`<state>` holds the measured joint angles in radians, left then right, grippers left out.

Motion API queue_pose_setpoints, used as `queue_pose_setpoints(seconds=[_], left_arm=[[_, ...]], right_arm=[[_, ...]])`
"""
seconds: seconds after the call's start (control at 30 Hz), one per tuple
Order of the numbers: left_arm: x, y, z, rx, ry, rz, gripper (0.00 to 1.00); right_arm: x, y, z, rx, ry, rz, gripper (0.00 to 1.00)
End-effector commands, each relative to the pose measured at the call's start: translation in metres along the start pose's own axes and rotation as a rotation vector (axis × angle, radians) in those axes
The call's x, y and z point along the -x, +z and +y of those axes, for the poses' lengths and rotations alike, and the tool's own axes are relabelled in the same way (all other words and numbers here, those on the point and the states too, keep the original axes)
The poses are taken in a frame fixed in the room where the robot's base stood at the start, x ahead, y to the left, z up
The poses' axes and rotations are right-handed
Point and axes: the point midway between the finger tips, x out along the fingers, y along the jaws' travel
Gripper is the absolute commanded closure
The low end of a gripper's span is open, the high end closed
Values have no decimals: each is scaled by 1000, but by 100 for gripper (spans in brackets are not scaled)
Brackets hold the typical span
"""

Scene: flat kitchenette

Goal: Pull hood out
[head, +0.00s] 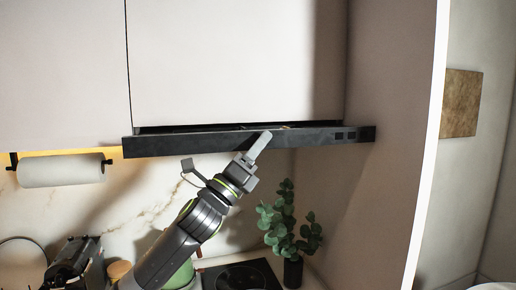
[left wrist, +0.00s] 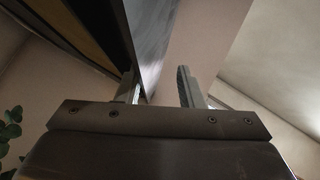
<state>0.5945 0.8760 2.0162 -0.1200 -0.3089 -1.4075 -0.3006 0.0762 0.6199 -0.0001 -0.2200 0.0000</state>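The hood (head: 200,143) is a dark slim bar under the white upper cabinet, with small controls at its right end. A narrow dark gap shows between its top edge and the cabinet. My left gripper (head: 262,146) reaches up from below to the hood's front, right of its middle. In the left wrist view its two fingers (left wrist: 160,88) stand apart, with the hood panel (left wrist: 152,45) running up between them, close to the left finger. A gap shows between the panel and the right finger. My right gripper is in neither view.
A paper towel roll (head: 60,170) hangs under the cabinet at left. A potted plant (head: 291,225) stands on the counter below the hood, right of my arm, near a dark cooktop (head: 240,276). A tall side panel (head: 385,200) bounds the right.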

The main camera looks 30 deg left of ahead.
Motion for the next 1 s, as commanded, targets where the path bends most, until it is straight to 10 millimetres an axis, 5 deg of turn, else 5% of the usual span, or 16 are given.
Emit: queue_pose_setpoints(seconds=[0.37, 1.0], left_arm=[[5, -2, 3, -4, 5, 2, 63], [78, -4, 4, -10, 6, 4, 63]], right_arm=[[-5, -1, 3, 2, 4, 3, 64], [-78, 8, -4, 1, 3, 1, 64]])
